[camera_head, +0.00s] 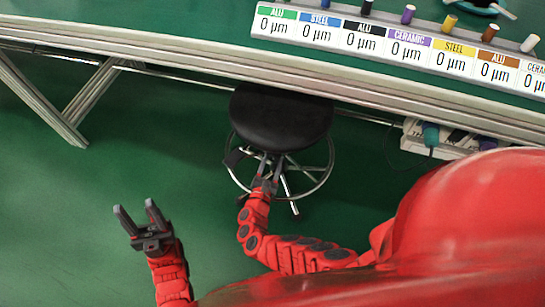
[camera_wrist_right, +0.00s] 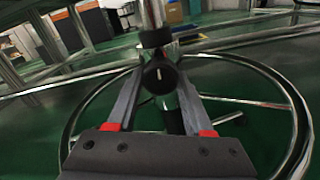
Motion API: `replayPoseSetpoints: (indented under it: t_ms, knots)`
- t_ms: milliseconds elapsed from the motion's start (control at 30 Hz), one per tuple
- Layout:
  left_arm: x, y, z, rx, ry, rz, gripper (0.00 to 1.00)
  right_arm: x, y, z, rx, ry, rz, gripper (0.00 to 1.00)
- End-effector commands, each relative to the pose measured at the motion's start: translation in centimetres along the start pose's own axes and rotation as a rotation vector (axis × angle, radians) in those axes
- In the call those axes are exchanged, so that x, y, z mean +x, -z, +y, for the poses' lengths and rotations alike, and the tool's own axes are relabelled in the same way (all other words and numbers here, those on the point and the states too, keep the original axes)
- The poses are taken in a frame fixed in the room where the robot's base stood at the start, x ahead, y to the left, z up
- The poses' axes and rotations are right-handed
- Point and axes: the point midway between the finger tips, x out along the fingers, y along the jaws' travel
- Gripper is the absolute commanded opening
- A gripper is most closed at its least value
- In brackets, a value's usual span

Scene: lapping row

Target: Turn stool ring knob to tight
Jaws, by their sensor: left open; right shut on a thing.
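The stool has a round black seat (camera_head: 281,117) beside the bench and a chrome foot ring (camera_head: 329,172) below it. In the right wrist view, the black ring knob (camera_wrist_right: 160,76) sits on a black collar around the chrome post, with a pale line on its face, close to upright. My right gripper (camera_wrist_right: 160,84) is shut on the knob, a finger on each side. In the head view, my right gripper (camera_head: 269,168) reaches in under the seat's near edge, and the knob cannot be made out. My left gripper (camera_head: 138,212) is open and empty over the floor.
A power strip (camera_head: 425,137) with plugs hangs under the bench at the right. The green floor at the left is clear.

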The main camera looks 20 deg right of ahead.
Motion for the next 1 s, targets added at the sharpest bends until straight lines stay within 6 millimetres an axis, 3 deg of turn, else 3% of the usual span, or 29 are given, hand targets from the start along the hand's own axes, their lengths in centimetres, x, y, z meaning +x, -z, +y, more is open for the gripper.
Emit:
replayPoseSetpoints:
  t_ms: [767,800,933,1000]
  knots:
    - [0.71,-0.11,-0.08,-0.004,0.012,-0.010,0.50,0.04,-0.10,0.02,-0.104,-0.001,-0.004,0.00]
    - [0.71,-0.11,-0.08,-0.004,0.012,-0.010,0.50,0.04,-0.10,0.01,-0.104,-0.001,-0.004,0.55]
    - [0.71,-0.11,-0.08,-0.004,0.012,-0.010,0.50,0.03,-0.07,0.01,-0.104,0.000,-0.003,0.78]
    - [0.71,-0.11,-0.08,-0.004,0.012,-0.010,0.50,0.02,-0.06,0.00,-0.103,0.000,-0.002,0.81]
